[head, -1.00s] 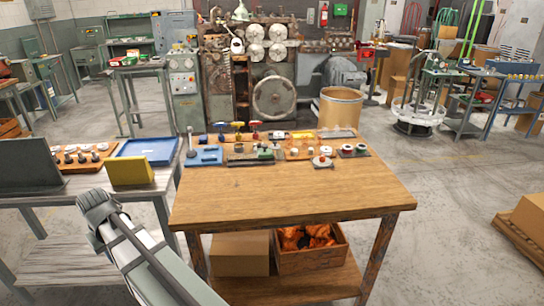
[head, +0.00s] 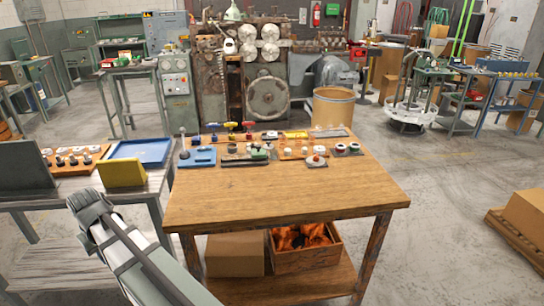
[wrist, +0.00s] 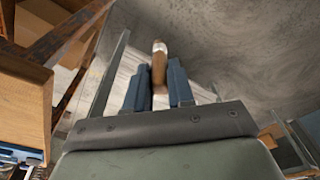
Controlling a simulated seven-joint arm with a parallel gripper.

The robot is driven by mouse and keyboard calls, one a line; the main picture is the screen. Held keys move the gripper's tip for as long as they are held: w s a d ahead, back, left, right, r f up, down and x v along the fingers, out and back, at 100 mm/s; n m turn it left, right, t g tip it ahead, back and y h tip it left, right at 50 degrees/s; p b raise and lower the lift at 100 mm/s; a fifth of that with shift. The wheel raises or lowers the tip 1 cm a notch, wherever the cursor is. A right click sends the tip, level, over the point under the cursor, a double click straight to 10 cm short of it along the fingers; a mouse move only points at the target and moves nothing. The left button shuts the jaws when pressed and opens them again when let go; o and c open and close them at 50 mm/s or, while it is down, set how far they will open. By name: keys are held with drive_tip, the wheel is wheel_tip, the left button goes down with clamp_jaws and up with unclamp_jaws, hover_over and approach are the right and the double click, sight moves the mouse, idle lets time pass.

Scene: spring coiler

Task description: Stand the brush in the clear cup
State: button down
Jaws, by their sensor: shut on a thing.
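In the wrist view my gripper (wrist: 159,84) is shut on the brush (wrist: 158,66), with one blue finger on each side. The brush shows as a slim brown handle with a pale band near its far end; its bristles cannot be made out. It is held above the floor, clear of any surface I can see. In the head view my arm's end is at the lower left, beside the wooden table (head: 285,190); the fingers and brush are hidden there. I cannot make out the clear cup in either view.
Small tools and parts line the table's back edge, including a blue holder (head: 197,157); its front half is bare. A cardboard box (head: 236,255) sits on the lower shelf.

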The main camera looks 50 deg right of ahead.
drive_tip(key=shift+r, duration=2.15)
drive_tip(key=w+d+r+m, duration=0.3)
drive_tip(key=d+r, duration=0.2)
drive_tip(key=r, duration=0.1)
drive_tip(key=s+d+r+m, duration=0.1)
drive_tip(key=s+d+m, duration=0.1)
drive_tip(key=d, duration=2.1)
drive_tip(key=s+d+r+m, duration=0.2)
drive_tip(key=d+m, duration=0.2)
drive_tip(key=d, duration=1.9)
drive_tip(key=s+d+r+m+h, duration=0.1)
drive_tip(key=s+d+m, duration=0.1)
drive_tip(key=d, duration=2.1)
drive_tip(key=shift+s+d+r+m+g, duration=0.25)
drive_tip(key=shift+r+m+g, duration=0.15)
drive_tip(key=shift+m, duration=0.1)
drive_tip(key=shift+f, duration=2.65)
drive_tip(key=shift+f, duration=0.65)
